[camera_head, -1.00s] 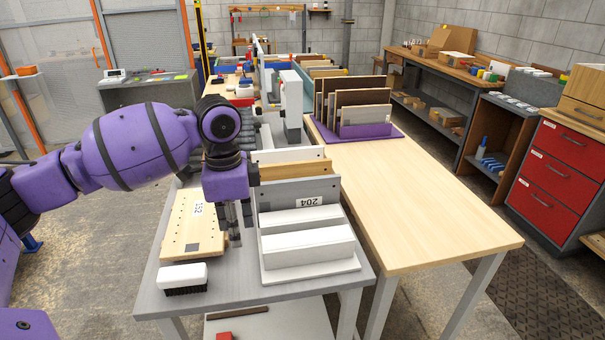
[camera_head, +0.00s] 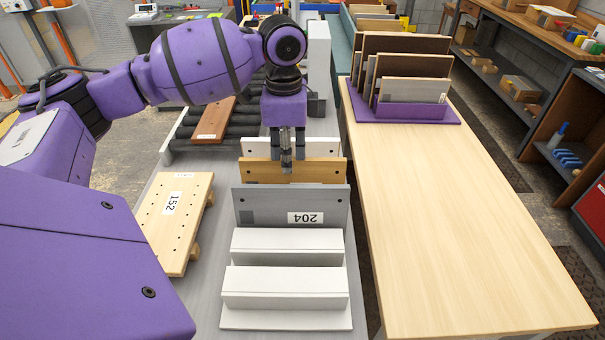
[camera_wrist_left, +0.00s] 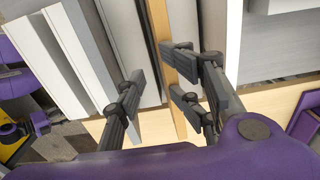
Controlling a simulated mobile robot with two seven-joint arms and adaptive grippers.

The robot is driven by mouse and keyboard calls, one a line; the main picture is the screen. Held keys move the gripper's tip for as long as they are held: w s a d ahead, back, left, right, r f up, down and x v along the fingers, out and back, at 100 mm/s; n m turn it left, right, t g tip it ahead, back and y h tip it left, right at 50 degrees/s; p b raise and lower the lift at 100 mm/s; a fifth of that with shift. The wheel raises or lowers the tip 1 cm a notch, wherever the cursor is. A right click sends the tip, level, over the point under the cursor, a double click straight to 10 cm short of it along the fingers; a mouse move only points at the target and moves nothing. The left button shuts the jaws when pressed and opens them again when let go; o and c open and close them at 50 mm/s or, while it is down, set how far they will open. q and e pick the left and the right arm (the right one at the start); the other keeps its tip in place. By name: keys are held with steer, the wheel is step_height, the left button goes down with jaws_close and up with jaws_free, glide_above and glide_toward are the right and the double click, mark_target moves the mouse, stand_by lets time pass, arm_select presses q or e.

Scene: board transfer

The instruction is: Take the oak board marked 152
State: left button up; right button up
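A tan wood board (camera_head: 254,171) stands on edge in the rack, behind a grey board marked 204 (camera_head: 256,203); no number shows on the tan one. My left gripper (camera_head: 287,163) points down at the top edge of the tan board. In the left wrist view its fingers (camera_wrist_left: 158,88) are apart, with the tan board's edge (camera_wrist_left: 168,72) between them, nearer one finger pair. Contact cannot be told. My right gripper is out of view.
White stepped blocks (camera_head: 287,280) fill the rack's near end. A light wooden table (camera_head: 455,220) at the right is mostly clear; a purple rack (camera_head: 415,112) with upright boards stands at its far end. A reddish-brown board (camera_head: 212,122) lies on rollers behind.

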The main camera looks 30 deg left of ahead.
mark_target(290, 181)
arm_select(q)
steer(key=shift+w+f, duration=0.25)
steer(key=shift+w, duration=0.05)
steer(key=shift+s+d+f, duration=0.1)
steer(key=shift+s+f, duration=0.55)
steer(key=shift+f, duration=0.5)
steer(key=shift+w+d+f, duration=0.1)
steer(key=shift+w+f, duration=0.05)
steer(key=shift+f, duration=2.5)
steer(key=shift+o, duration=0.2)
steer(key=shift+r, duration=0.15)
jaws_close()
steer(key=shift+w, duration=0.1)
